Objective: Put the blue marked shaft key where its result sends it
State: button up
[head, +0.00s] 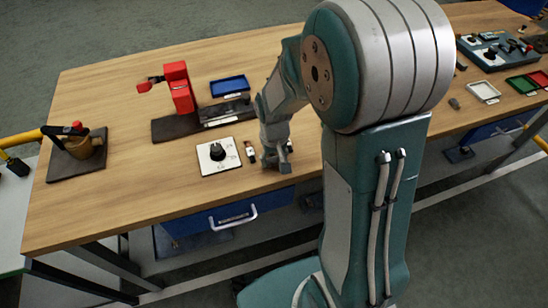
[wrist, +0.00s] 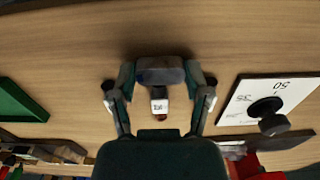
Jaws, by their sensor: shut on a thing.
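My gripper (head: 277,160) is low over the workbench near its front edge, just right of the white dial plate (head: 218,155). A small white-labelled piece with a reddish end (wrist: 160,105) appears between the fingers, below the block; in the head view a similar small piece (head: 250,152) lies between plate and gripper. The dial plate shows at right in the wrist view (wrist: 270,105).
A red press (head: 179,87) and a blue tray (head: 229,85) stand behind the plate. A dark mat with a brass-coloured part (head: 82,147) is at left. Green (head: 521,84) and white (head: 484,92) trays lie far right. My arm hides the bench's middle.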

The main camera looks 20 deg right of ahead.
jog(key=shift+f, duration=0.15)
jog(key=o, duration=1.3)
jog(key=shift+c, duration=0.2)
